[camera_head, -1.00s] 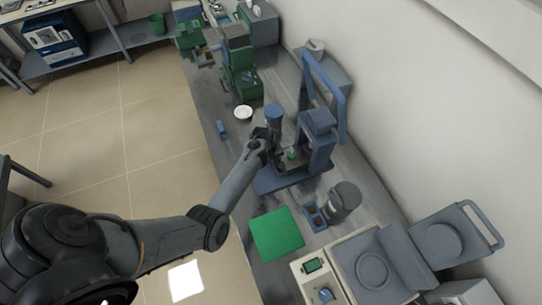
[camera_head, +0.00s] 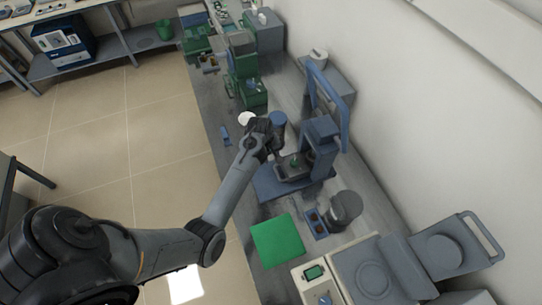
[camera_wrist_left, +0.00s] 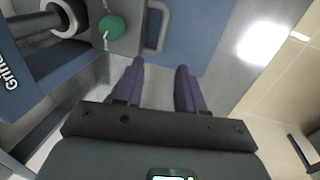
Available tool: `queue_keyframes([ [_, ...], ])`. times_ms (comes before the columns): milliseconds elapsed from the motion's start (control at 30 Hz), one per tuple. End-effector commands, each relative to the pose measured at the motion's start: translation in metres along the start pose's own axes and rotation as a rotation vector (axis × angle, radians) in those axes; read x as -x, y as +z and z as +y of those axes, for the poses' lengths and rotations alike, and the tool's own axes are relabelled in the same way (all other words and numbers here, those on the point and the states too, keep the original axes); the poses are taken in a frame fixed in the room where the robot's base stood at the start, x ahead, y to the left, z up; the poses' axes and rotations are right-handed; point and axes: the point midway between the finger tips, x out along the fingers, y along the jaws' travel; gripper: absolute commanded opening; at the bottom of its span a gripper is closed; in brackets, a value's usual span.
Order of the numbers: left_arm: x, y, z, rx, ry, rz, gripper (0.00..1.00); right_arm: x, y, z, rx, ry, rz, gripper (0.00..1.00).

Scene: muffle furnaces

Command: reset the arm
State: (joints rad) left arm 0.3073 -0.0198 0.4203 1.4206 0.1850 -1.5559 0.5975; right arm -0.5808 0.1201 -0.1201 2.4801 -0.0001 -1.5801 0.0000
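My left gripper (camera_wrist_left: 160,85) shows in the left wrist view with its two purple fingers apart and nothing between them. In the head view my left arm comes in from the left and ends in a dark wrist (camera_head: 262,138) over the bench, left of the blue grinder (camera_head: 318,140). The fingers are hard to make out there. In the wrist view the grinder's grey tray with a handle (camera_wrist_left: 157,28) and a green round knob (camera_wrist_left: 112,27) lie just beyond the fingertips, apart from them. My right gripper is in neither view.
The grey bench (camera_head: 212,100) runs along the wall. A green mat (camera_head: 277,241), a grey cylindrical device (camera_head: 345,208), a small blue block (camera_head: 226,135), a white dish (camera_head: 245,118) and green machines (camera_head: 246,80) stand on it. Open floor lies left of the bench.

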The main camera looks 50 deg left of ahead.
Motion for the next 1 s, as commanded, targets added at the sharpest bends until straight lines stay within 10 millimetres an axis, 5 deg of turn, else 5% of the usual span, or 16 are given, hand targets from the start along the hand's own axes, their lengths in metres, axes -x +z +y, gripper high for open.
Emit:
queue_keyframes([
  [367,-0.005,0.002,-0.007,0.002,-0.013,-0.005,0.39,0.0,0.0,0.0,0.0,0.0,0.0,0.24],
  [567,-0.041,0.02,-0.066,-0.001,-0.114,-0.034,0.39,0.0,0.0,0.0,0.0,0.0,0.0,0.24],
  [667,-0.059,0.039,-0.119,-0.043,-0.201,-0.029,0.39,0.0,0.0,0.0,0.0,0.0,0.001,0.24],
  [800,-0.055,0.075,-0.175,-0.197,-0.275,0.011,0.39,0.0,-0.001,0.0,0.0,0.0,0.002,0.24],
  [1000,-0.011,0.154,-0.202,-0.594,-0.256,0.031,0.39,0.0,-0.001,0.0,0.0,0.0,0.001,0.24],
])
